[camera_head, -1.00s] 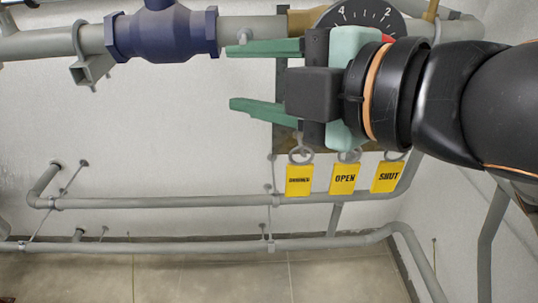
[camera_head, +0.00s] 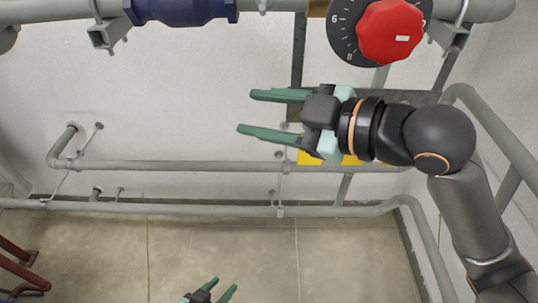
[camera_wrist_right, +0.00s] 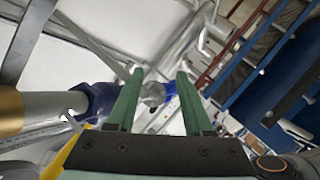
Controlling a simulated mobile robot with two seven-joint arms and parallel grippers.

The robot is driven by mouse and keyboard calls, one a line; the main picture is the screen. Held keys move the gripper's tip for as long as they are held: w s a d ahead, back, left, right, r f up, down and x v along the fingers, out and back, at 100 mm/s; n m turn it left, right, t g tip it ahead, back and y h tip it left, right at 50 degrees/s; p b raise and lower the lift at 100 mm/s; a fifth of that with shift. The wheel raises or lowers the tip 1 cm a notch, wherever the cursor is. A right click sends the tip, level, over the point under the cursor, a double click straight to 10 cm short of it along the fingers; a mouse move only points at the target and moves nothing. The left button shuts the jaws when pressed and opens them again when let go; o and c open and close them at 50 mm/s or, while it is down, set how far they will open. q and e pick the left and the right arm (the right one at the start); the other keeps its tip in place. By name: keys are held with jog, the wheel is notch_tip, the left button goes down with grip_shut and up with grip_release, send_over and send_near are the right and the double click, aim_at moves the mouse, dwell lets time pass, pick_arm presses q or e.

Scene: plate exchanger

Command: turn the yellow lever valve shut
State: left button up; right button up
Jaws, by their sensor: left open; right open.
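A red handwheel (camera_head: 390,32) on a black numbered dial is above my right arm. A dark blue valve body (camera_head: 180,10) sits on the upper pipe. Grey pipes (camera_head: 190,166) run along the wall below. Dark red pipework (camera_head: 22,265) stands at lower left.

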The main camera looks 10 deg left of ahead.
notch_tip(320, 180, down, 12)
jog(key=w+m+p, duration=0.1)
jog(key=m, duration=0.5)
jog(key=shift+w+d+r, duration=0.25)
jog(key=shift+w+d, duration=0.05)
jog(key=shift+d, duration=0.15)
jog(key=shift+o, duration=0.8)
